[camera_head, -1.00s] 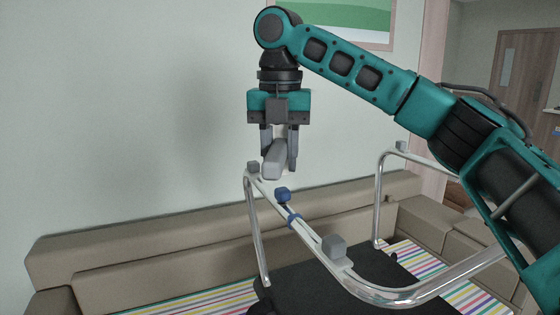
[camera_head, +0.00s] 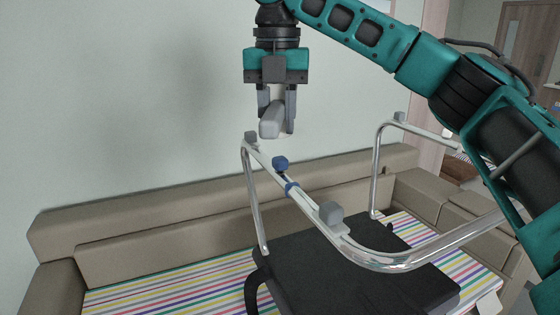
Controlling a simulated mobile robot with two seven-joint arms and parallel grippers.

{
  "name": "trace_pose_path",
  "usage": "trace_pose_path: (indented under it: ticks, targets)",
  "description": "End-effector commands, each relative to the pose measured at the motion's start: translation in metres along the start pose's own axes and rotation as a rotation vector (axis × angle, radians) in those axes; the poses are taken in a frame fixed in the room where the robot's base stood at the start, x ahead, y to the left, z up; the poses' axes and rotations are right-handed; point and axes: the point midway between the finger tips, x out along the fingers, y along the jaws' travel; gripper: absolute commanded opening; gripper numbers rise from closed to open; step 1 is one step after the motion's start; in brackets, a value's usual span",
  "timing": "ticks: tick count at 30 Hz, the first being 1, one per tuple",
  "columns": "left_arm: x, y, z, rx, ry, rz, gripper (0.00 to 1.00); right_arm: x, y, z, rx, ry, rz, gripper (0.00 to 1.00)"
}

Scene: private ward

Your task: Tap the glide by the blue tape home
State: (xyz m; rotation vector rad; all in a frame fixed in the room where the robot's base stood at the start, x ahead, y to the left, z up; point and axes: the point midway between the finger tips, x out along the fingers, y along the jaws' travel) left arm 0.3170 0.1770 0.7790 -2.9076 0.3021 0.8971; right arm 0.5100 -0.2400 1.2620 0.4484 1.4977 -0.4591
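An upturned chair with a chrome tube frame (camera_head: 398,261) and a black seat (camera_head: 335,268) rests on the striped cushion. A blue glide (camera_head: 280,163) stands up from the near tube, just beyond a band of blue tape (camera_head: 291,187). Grey glides sit at the near tube's front (camera_head: 331,212) and far end (camera_head: 250,137), and on the other tube (camera_head: 400,117). My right gripper (camera_head: 276,108) points down, shut on a grey mallet-like tool (camera_head: 271,122). The tool is above the far part of the near tube, apart from the blue glide. My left gripper is not in view.
A beige sofa (camera_head: 150,204) with a striped seat cushion (camera_head: 165,297) runs along the wall behind and under the chair. Open air lies left of my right gripper. The chair's other tube rises at right, near my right arm.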

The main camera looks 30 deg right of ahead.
Motion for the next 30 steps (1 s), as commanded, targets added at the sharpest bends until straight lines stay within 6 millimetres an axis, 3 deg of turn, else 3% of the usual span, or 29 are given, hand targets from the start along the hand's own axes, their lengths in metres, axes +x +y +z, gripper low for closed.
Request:
trace_pose_path:
  ticks: [3, 10, 21, 30]
  targets:
    - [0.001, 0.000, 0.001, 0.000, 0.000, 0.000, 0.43, 0.004, 0.000, 0.000, 0.000, 0.001, 0.000, 0.00]
    - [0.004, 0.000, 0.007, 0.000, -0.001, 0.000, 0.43, 0.048, 0.000, -0.001, 0.000, 0.002, -0.001, 0.00]
    - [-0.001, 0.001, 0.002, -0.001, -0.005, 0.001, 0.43, -0.003, 0.000, 0.000, 0.001, -0.003, 0.002, 0.00]
    - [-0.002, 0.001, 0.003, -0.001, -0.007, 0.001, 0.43, -0.008, 0.000, 0.000, 0.000, 0.000, 0.001, 0.00]
